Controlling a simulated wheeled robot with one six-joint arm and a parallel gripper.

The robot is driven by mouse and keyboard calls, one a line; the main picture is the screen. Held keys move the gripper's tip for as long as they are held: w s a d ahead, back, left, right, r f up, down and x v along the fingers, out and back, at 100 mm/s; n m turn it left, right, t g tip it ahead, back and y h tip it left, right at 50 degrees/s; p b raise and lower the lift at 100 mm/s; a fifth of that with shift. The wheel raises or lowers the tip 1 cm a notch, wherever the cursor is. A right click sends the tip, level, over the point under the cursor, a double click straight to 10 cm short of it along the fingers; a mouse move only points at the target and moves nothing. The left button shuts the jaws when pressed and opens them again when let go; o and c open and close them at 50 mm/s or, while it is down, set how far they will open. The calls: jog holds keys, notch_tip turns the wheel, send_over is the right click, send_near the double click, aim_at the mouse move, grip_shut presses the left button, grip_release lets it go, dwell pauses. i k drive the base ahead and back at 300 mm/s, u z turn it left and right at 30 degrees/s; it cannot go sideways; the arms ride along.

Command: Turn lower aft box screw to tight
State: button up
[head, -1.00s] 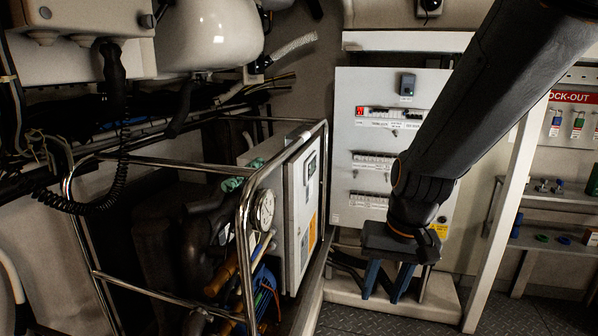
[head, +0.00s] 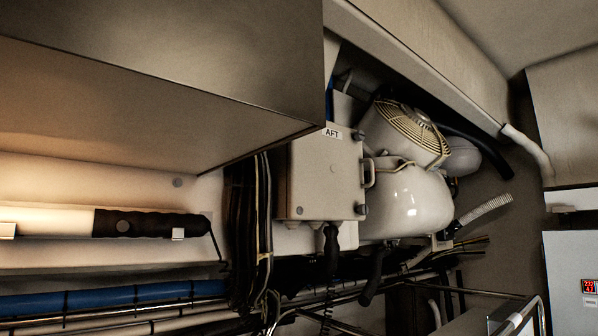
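The aft box (head: 322,180) is a pale grey metal box marked "AFT" on the wall, near the middle of the head view. Two dark knob-like fittings sit at its right edge, an upper one (head: 358,135) and a lower one (head: 361,210). The lower one is probably the lower screw; it is too small to tell whether it is tight. A small round fastener (head: 299,210) also shows at the box's lower left. My gripper is not in view.
A large overhead cabinet (head: 150,95) fills the upper left. A lit lamp with a black handle (head: 150,224) is below it. Beside the box are a white tank (head: 408,200) and a caged fan (head: 412,128). Dark cables and pipes run underneath.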

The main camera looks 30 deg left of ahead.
aim_at(361, 209)
jog(key=u, duration=0.3)
jog(key=k, duration=0.25)
jog(key=u, duration=0.65)
